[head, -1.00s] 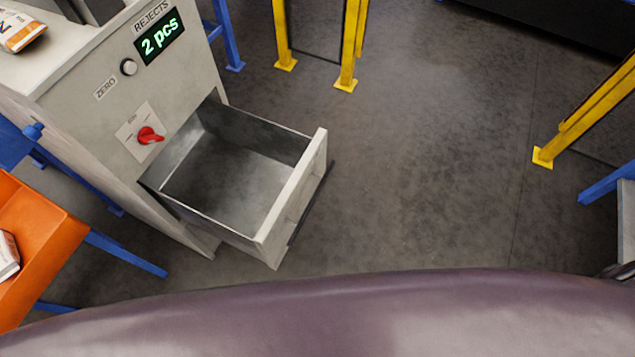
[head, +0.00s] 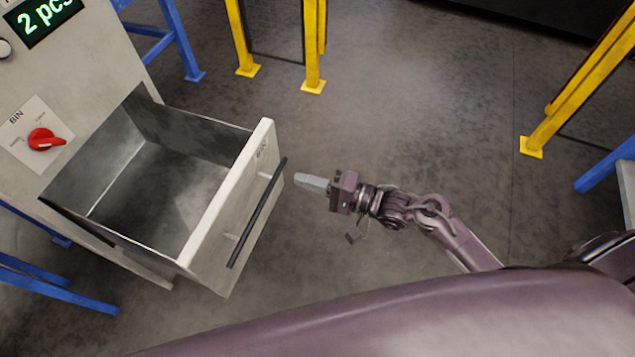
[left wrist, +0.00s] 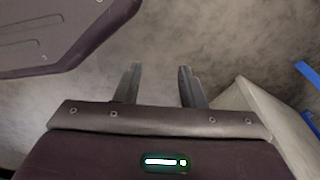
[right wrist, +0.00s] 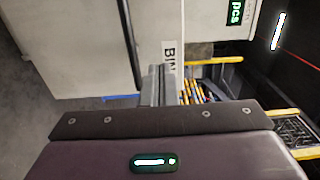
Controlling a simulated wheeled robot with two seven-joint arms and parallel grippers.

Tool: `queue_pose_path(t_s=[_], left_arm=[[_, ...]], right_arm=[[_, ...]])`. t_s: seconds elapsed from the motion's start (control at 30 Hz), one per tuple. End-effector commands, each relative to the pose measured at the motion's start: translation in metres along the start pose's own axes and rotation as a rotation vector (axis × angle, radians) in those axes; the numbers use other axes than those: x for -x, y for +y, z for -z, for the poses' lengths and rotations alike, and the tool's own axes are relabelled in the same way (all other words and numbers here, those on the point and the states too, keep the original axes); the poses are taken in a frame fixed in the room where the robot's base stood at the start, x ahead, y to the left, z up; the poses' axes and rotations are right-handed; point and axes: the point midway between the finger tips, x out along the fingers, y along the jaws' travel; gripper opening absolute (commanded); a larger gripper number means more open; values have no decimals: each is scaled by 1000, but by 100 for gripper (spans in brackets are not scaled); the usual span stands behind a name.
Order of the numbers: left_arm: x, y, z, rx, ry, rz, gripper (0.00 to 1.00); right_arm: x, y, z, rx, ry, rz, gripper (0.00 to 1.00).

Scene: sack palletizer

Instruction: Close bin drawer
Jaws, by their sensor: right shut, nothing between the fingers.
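The bin drawer (head: 232,210) is pulled well out of the pale cabinet (head: 75,95), and the inside that shows is empty. Its front has a dark bar handle (head: 258,212). My right gripper (head: 312,184) is shut and empty, a little to the right of the drawer front near the handle's far end, apart from it. In the right wrist view, the shut fingers (right wrist: 158,85) point at the pale front with the BIN label (right wrist: 170,60) and the dark handle (right wrist: 130,45). My left gripper (left wrist: 158,85) is open and empty above the floor, outside the head view.
A red switch (head: 42,139) sits on the cabinet face beside the drawer. Blue legs (head: 55,290) stand at the left. Yellow posts (head: 313,50) stand at the back, with another (head: 570,90) at the right. The middle floor is clear.

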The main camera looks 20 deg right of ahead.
Motion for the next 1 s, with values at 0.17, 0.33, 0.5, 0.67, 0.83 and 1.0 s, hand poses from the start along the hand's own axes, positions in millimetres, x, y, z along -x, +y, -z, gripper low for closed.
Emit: queue_pose_path(t_s=[0.17, 0.33, 0.5, 0.67, 0.83, 1.0], left_arm=[[1, 0, 6, 1, 5, 0, 36], [2, 0, 9, 1, 3, 0, 36], [4, 0, 13, 1, 8, 0, 36], [4, 0, 14, 1, 8, 0, 36], [4, 0, 14, 1, 7, 0, 36], [4, 0, 14, 1, 7, 0, 36]], right_arm=[[-41, 0, 1, 0, 1, 3, 0], [-70, 0, 1, 2, 2, 2, 0], [-87, 1, 1, 2, 3, -1, 0], [-92, 1, 1, 2, 3, -2, 0], [-92, 1, 1, 2, 3, -2, 0], [-93, 1, 1, 2, 3, -2, 0]])
